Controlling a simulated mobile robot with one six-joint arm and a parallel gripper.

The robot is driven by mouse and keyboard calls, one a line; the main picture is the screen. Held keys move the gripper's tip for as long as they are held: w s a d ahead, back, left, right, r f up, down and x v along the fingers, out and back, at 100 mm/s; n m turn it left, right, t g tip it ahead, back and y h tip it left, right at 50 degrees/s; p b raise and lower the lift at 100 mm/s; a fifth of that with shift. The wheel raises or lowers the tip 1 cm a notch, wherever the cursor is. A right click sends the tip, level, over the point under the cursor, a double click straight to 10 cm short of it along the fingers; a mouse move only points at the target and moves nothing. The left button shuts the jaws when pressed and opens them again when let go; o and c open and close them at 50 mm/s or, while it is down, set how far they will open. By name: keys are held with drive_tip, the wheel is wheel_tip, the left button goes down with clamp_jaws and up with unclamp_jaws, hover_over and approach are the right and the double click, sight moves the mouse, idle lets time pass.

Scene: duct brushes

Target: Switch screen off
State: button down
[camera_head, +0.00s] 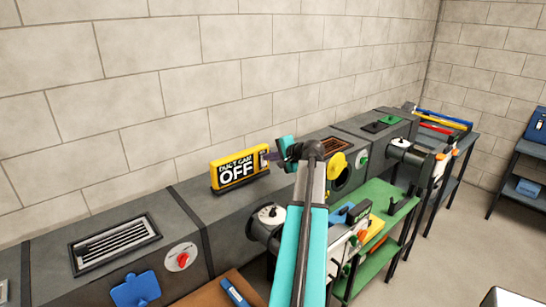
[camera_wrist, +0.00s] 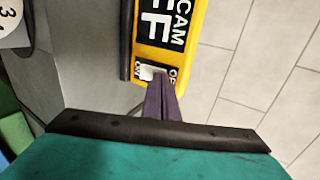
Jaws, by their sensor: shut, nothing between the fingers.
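The yellow-framed screen (camera_head: 238,173) stands on top of the grey duct against the wall and reads "DUCT CAM OFF". In the wrist view the screen (camera_wrist: 187,25) shows its end with a small white rocker switch (camera_wrist: 150,73) marked ON and OFF. My gripper (camera_wrist: 162,86) is shut and empty, its dark purple fingertips at the switch, over or touching its lower edge; I cannot tell which. In the head view my gripper (camera_head: 271,156) is at the right end of the screen, and the switch is hidden there.
The grey duct (camera_head: 185,212) runs along the wall with a vent grille (camera_head: 115,245), a red knob (camera_head: 182,258) and a blue plate (camera_head: 135,289). A green table (camera_head: 378,192) stands at right with tools on it. A yellow round cover (camera_head: 336,165) is right of my arm.

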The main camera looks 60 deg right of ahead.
drive_tip(key=shift+s, duration=0.25)
drive_tip(key=shift+w+r, duration=0.1)
drive_tip(key=shift+w, duration=0.05)
drive_tip(key=shift+r+p, duration=0.45)
drive_tip(key=shift+r, duration=0.2)
drive_tip(key=b+v, duration=0.2)
drive_tip(key=v, duration=1.1)
drive_tip(key=shift+r+b, duration=0.3)
drive_tip(key=shift+r, duration=0.1)
idle(0.4)
